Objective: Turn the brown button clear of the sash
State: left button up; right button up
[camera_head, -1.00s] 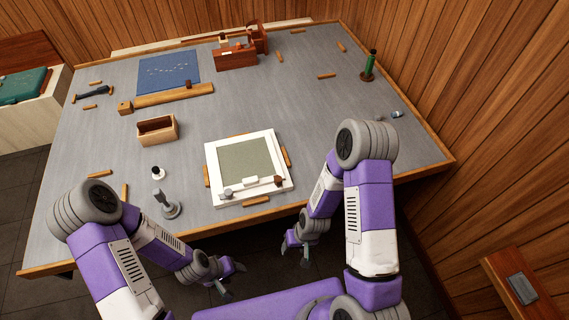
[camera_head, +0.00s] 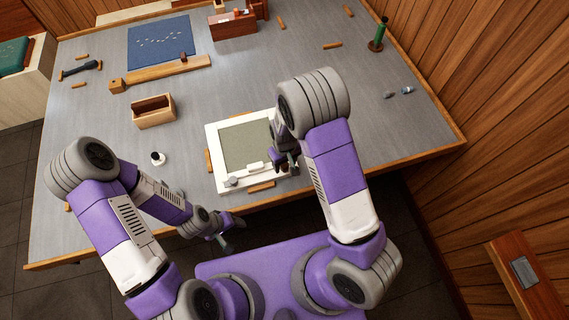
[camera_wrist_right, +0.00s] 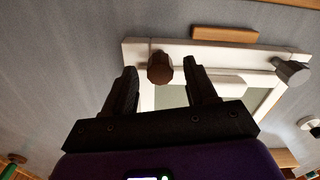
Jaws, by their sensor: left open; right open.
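The brown button (camera_wrist_right: 160,68) is a dark faceted knob on the white frame (camera_wrist_right: 210,47). In the right wrist view it shows between the two fingertips of my open right gripper (camera_wrist_right: 161,76), with gaps on both sides. In the head view my right gripper (camera_head: 285,160) is over the frame's near right corner and hides the button. The sash, with a grey-green panel (camera_head: 243,144), sits in the frame (camera_head: 213,150). A grey button (camera_head: 231,181) is at the near left corner; it also shows in the wrist view (camera_wrist_right: 292,72). My left gripper (camera_head: 230,232) is open and empty before the table's front edge.
Wooden strips (camera_head: 261,187) lie around the frame. A green cylinder on a stand (camera_head: 378,36) is at the far right. The tabletop right of my right arm is mostly clear.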

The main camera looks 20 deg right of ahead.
jog(key=shift+f, duration=0.7)
jog(key=c, duration=1.1)
jog(key=shift+o, duration=0.2)
